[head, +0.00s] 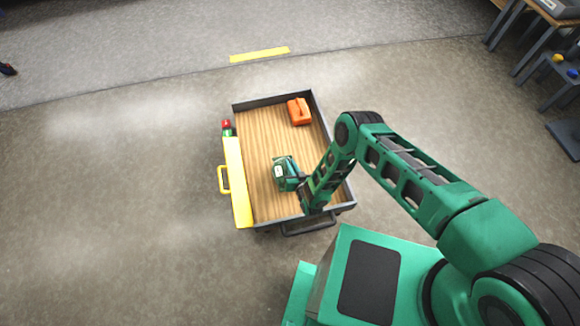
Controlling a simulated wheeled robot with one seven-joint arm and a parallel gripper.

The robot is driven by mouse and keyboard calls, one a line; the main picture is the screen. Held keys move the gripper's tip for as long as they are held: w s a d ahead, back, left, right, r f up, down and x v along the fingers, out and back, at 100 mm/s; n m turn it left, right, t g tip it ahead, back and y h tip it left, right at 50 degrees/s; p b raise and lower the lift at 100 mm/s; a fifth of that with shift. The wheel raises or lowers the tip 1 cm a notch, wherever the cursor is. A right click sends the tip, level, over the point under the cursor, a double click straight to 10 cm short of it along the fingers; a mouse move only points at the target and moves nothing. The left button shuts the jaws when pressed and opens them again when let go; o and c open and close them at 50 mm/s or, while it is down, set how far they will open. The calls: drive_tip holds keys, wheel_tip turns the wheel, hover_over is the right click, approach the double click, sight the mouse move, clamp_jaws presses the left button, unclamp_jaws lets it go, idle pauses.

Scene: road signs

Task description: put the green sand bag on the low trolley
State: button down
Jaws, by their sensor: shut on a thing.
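The low trolley (261,142) has a wooden deck, dark low walls and a yellow left side, and it stands in front of me. The green sand bag (283,165) shows over the front part of the deck, with a pale label on it. My gripper (297,180) is at the bag's right side and is shut on it. The fingertips are mostly hidden by the bag and my wrist. I cannot tell whether the bag touches the deck.
An orange bag (299,111) lies in the trolley's far right corner. A red and green object (227,126) is at its left edge. A yellow floor strip (260,55) lies beyond. Tables (540,35) stand at the upper right. The floor left of the trolley is clear.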

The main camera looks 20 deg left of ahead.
drive_tip(key=shift+f, duration=1.55)
drive_tip(key=c, duration=1.8)
unclamp_jaws()
drive_tip(key=shift+f, duration=0.15)
drive_tip(key=v, duration=1.2)
